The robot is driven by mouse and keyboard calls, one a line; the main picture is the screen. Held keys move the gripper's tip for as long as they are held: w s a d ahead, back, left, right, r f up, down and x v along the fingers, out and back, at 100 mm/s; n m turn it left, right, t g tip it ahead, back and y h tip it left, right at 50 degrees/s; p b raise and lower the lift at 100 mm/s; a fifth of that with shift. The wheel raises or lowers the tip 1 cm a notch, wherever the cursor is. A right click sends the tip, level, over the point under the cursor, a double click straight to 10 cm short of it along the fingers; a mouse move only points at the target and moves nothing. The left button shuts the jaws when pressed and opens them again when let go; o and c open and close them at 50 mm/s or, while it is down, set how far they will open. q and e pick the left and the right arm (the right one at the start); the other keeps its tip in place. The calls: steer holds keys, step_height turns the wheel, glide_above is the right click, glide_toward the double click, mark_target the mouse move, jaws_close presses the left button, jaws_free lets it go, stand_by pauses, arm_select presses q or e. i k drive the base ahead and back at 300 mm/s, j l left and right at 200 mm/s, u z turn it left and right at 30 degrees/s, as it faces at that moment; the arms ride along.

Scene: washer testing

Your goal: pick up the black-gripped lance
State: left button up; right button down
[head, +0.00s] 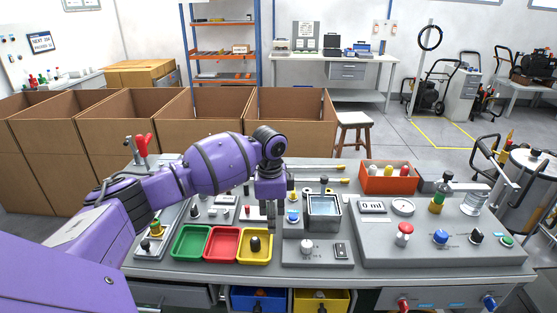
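My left arm reaches in from the left, and its gripper (271,214) points down above the middle of the bench, just behind the yellow tray (241,256). Its fingers are small and seen edge-on, so I cannot tell whether they are open or shut, and nothing held shows clearly. Two thin rods lie at the back of the bench behind the gripper, with yellow ends (342,168) at their right; their left parts are hidden by my arm. I cannot make out a black grip on either rod. My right gripper is not in view.
Green (189,257) and red (221,257) trays sit left of the yellow one. A small water basin (324,228) stands close right of my gripper. An orange bin (389,189) and a grey gauge console (403,250) are further right. Cardboard boxes (205,104) line the back.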

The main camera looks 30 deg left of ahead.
mark_target(339, 167)
steer(key=i+j, duration=1.1)
steer(key=i, duration=0.05)
